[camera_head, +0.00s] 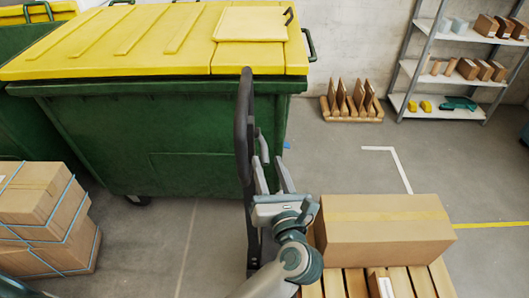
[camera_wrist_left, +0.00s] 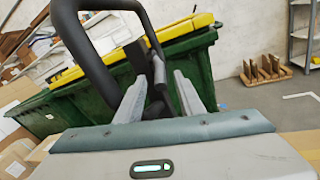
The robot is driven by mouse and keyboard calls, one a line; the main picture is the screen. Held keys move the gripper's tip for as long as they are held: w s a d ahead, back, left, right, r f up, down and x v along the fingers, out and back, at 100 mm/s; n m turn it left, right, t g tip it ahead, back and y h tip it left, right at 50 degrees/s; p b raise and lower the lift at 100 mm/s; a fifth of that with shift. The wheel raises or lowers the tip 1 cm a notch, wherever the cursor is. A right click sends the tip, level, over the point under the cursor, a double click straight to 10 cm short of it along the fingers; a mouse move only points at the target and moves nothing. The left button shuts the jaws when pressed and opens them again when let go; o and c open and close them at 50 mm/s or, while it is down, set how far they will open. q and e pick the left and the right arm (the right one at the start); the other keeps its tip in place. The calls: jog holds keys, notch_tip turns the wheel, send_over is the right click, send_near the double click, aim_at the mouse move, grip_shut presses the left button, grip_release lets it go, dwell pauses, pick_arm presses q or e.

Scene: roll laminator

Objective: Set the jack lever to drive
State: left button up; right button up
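The jack's black handle (camera_head: 243,125) stands upright in the middle of the head view. Its dark loop (camera_wrist_left: 82,45) fills the upper left of the left wrist view. A short grey lever (camera_head: 263,148) shows on the right side of the handle in the head view. In the left wrist view a dark bar, apparently the lever (camera_wrist_left: 157,72), lies between the spread fingers (camera_wrist_left: 161,78). I cannot tell whether a finger touches it. My right gripper is not in view.
A green dumpster (camera_head: 150,130) with a yellow lid stands behind the handle. A large carton (camera_head: 385,240) sits on a wooden pallet at the right. Strapped cartons (camera_head: 40,200) stand at the left. A shelf (camera_head: 440,65) is at the back right; floor before it is mostly clear.

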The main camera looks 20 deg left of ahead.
aim_at(266, 160)
pick_arm(q)
jog(key=shift+x, duration=2.2)
grip_shut()
